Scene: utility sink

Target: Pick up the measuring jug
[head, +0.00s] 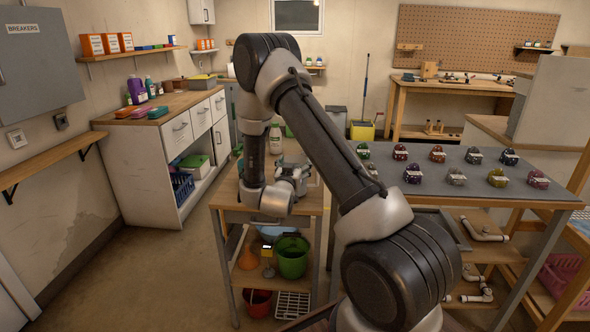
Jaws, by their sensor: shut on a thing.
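My gripper (292,182) is low over the wooden-topped sink bench, to the left of the grey table. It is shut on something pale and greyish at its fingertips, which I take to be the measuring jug. The arm and gripper cover most of it, so its outline, handle and any gap below it cannot be made out.
A white bottle (275,138) stands behind the gripper. The wooden bench top (228,193) has a green bucket (292,256) and a red bucket (258,302) beneath it. The grey table (455,187) at right carries several small labelled items. Floor is clear at left.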

